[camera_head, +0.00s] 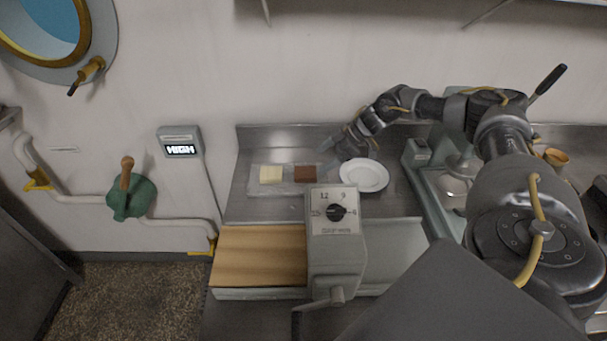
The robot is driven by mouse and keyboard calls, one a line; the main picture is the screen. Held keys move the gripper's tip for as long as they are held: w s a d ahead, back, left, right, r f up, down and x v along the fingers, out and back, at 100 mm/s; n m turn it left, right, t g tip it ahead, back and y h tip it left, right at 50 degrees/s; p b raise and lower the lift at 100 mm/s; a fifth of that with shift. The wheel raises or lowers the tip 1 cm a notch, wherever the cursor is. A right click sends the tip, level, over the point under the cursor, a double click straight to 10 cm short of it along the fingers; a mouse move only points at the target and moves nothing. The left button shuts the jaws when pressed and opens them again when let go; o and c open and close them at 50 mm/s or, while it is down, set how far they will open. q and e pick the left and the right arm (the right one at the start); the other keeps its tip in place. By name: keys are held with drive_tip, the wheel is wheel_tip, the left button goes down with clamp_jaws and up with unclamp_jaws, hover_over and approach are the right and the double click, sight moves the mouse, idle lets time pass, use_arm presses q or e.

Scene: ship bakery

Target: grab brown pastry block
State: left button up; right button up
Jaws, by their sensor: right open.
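The brown pastry block (305,174) lies on a pale mat or tray (287,186) on the steel counter. A cream-coloured block (271,174) lies to its left on the same mat. My right arm reaches in from the right, and my right gripper (328,160) is just right of the brown block, pointing left and down towards it. The gripper is open and appears empty. Its fingers are small in this view, and I cannot tell whether they touch the block. My left gripper is not in view.
A white plate (364,175) stands right of the blocks, close under my right wrist. A grey machine with a dial (334,212) and a wooden board (260,254) stand in front. A scale-like machine (437,185) is at the right. Counter left of the mat is clear.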

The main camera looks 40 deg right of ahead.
sight(302, 173)
drive_tip(key=shift+x, duration=1.1)
drive_tip(key=shift+w+a+f+p, duration=0.1)
drive_tip(key=shift+w+a+p, duration=0.05)
drive_tip(key=shift+p, duration=0.2)
drive_tip(key=p+x, duration=0.1)
drive_tip(key=x, duration=0.3)
drive_tip(key=shift+w+f+p, duration=0.3)
drive_tip(key=shift+f, duration=0.05)
drive_tip(key=shift+s, duration=0.1)
drive_tip(key=shift+c, duration=1)
drive_tip(key=c, duration=0.9)
drive_tip(key=shift+r, duration=0.1)
